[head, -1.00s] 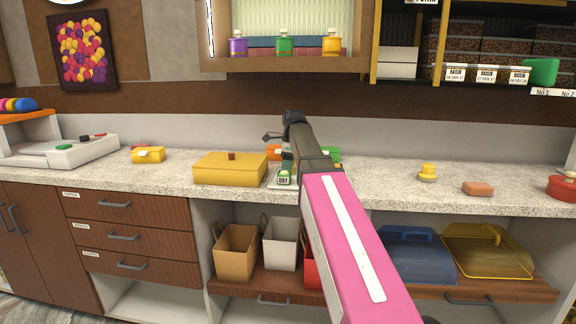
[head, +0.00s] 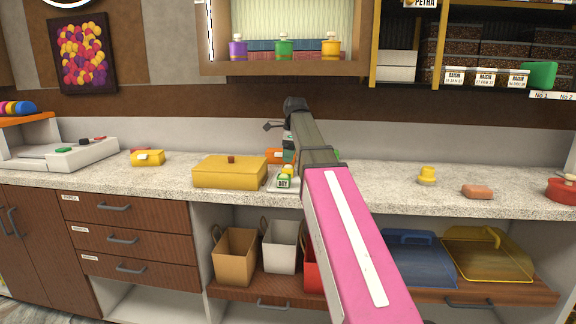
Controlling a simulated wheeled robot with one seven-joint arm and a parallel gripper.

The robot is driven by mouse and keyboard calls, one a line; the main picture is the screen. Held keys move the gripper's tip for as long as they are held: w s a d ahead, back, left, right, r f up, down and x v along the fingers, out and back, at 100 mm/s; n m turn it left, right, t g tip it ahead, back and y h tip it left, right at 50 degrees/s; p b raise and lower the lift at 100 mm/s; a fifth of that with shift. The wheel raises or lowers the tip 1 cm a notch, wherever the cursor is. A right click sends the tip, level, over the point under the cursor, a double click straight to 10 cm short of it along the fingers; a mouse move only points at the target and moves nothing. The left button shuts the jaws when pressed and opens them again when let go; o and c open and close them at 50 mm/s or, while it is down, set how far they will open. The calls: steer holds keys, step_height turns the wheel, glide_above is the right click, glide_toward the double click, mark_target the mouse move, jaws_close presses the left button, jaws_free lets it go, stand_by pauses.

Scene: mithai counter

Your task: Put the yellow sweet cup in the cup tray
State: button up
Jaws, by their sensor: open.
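A small yellow piece (head: 288,169), probably the yellow sweet cup, shows just above a label reading DRY (head: 284,183). Green shows beside it. A small pale tray (head: 271,187), probably the cup tray, lies under the label on the counter, mostly hidden by my arm. I cannot tell whether the yellow piece rests on the tray. My gripper (head: 288,153) is open, pointing down above this spot. My arm hides most of it, and its fingertips are not clear.
A yellow lidded box (head: 230,172) stands close left of the tray. An orange item (head: 278,156) and a green one (head: 337,155) are behind. A yellow knobbed object (head: 427,175) and a pinkish block (head: 477,191) lie right. The counter (head: 385,180) is clear between.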

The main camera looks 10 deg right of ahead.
mark_target(291, 166)
step_height(291, 166, up, 6)
steer(key=shift+d+r, duration=0.2)
steer(key=shift+d, duration=0.2)
steer(key=shift+s, duration=0.15)
